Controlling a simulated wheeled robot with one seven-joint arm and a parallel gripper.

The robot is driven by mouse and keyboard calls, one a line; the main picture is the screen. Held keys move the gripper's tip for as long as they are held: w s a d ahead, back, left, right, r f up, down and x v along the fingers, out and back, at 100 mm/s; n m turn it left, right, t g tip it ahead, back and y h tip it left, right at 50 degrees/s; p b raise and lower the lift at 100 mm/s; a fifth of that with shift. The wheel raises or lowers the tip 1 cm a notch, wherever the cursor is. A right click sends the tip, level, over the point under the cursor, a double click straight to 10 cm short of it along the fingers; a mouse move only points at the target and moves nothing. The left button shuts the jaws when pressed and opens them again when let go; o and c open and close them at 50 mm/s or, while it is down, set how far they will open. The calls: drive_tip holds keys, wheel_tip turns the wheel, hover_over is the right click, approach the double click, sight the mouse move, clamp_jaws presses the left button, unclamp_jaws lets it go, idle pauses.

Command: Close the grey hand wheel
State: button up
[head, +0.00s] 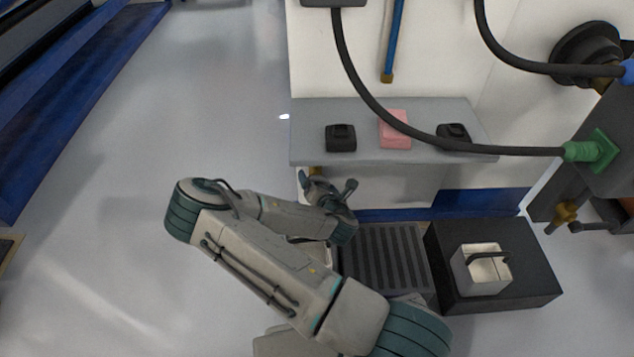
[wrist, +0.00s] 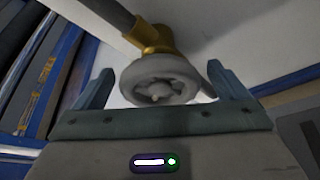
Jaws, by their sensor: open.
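The grey hand wheel (wrist: 160,80) is in the wrist view, a round spoked wheel on a brass valve body (wrist: 150,38) with a dark pipe running to the upper left. My gripper (wrist: 166,88) is open, with one blue-grey finger to the left of the wheel and one to the right. The wheel appears between the fingers, with a gap on each side; contact is not visible. In the head view my gripper (head: 335,190) is just below the grey shelf's front edge. The wheel is hidden there, and only a small bit of brass (head: 316,172) shows.
The grey shelf (head: 310,150) above my gripper bears two black items (head: 341,137) (head: 453,132) and a pink block (head: 395,128). A dark grate (head: 385,265) and a black platform (head: 540,285) with a white basket (head: 470,280) stand below right. Open floor (head: 130,200) lies left.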

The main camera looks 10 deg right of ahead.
drive_tip(key=p+v, duration=0.5)
drive_tip(key=v, duration=0.8)
drive_tip(key=shift+p, duration=0.35)
